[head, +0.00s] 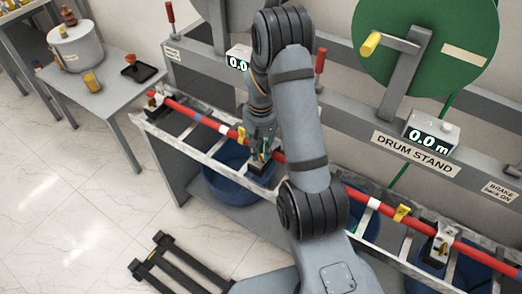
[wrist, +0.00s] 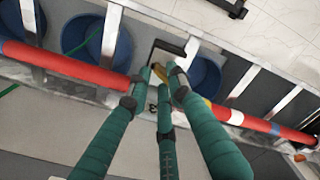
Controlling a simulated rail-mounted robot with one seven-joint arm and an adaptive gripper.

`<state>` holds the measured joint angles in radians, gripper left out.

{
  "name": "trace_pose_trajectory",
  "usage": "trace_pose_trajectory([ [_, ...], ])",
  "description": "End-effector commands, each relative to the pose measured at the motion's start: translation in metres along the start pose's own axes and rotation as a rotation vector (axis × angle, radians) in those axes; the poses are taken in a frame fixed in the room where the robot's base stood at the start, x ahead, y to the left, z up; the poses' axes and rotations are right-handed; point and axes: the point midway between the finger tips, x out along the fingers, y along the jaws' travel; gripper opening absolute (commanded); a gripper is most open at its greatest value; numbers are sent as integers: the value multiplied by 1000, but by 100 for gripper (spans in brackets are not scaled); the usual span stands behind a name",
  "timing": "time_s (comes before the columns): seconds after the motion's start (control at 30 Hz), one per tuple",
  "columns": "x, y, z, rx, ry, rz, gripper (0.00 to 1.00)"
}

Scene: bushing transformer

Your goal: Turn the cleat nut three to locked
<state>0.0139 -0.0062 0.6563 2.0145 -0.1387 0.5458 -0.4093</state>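My gripper (head: 262,146) is over the red cable at a clamp in the middle of the trough. In the wrist view my gripper (wrist: 161,76) has green fingers pointing at this cleat (wrist: 168,47), with a "3" partly visible beside a finger. A small yellow piece, seemingly the cleat nut (wrist: 159,72), shows between the fingertips. The tips stand apart on either side of it; whether they press on it I cannot tell. The fingers hide much of the cleat and the nut's angle. The red cable (wrist: 70,66) passes beneath the fingers.
Another cleat (head: 441,243) stands to the right and one (head: 155,101) at the left end. The drum stand (head: 412,150) with its green drum (head: 440,40) and displays rises behind. Blue tubs (head: 228,183) sit below the trough. A side table (head: 100,92) is at left.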

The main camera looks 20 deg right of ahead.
Motion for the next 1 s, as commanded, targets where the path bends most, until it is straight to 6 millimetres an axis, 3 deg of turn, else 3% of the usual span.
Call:
trace_pose_trajectory([
  [0.1, 0, 0, 0, 0, 0, 0, 20],
  [0.47, 0, 0, 0, -1, 0, 0, 0],
  [1.0, 1, 0, 0, 41, 2, 1, 0],
])
